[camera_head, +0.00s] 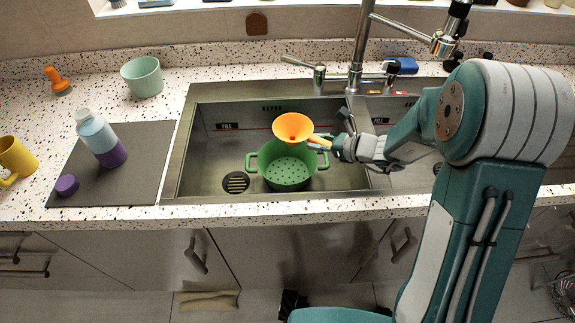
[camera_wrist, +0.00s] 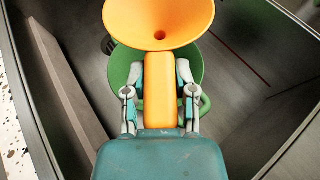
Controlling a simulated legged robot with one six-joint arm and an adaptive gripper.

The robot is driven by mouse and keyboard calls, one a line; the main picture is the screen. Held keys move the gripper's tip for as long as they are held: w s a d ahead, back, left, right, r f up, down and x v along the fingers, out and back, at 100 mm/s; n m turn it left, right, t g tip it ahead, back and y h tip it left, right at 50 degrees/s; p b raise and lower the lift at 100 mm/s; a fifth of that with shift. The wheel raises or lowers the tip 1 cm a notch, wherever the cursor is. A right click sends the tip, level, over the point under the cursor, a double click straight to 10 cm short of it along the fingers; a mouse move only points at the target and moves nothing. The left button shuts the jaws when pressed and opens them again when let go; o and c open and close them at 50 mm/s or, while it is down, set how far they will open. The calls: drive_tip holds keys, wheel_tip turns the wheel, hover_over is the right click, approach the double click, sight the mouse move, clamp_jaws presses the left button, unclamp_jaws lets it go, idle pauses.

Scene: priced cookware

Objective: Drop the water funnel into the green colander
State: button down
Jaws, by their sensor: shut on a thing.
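The orange water funnel (camera_head: 291,126) is held above the sink, its wide mouth facing up. It also shows large in the wrist view (camera_wrist: 160,20), with its handle between my fingers. My gripper (camera_head: 330,144) is shut on the funnel's handle, and in the wrist view my gripper (camera_wrist: 160,84) has a finger on each side of it. The green colander (camera_head: 287,174) with two side handles sits in the sink below the funnel. In the wrist view the colander (camera_wrist: 194,69) is partly hidden behind the funnel and gripper.
The sink (camera_head: 215,165) has a drain (camera_head: 236,182) left of the colander. A faucet (camera_head: 357,50) stands behind. On the left are a grey mat (camera_head: 140,180) with a bottle (camera_head: 100,138) and purple cap (camera_head: 67,185), a yellow mug (camera_head: 15,158) and a mint bowl (camera_head: 142,77).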

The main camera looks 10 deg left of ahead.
hover_over(312, 173)
drive_tip(key=f, duration=0.5)
drive_tip(key=shift+w+a, duration=0.25)
drive_tip(key=shift+d, duration=0.25)
drive_tip(key=shift+c, duration=1.7)
unclamp_jaws()
wheel_tip(312, 173, up, 10)
drive_tip(key=shift+w+f, duration=0.1)
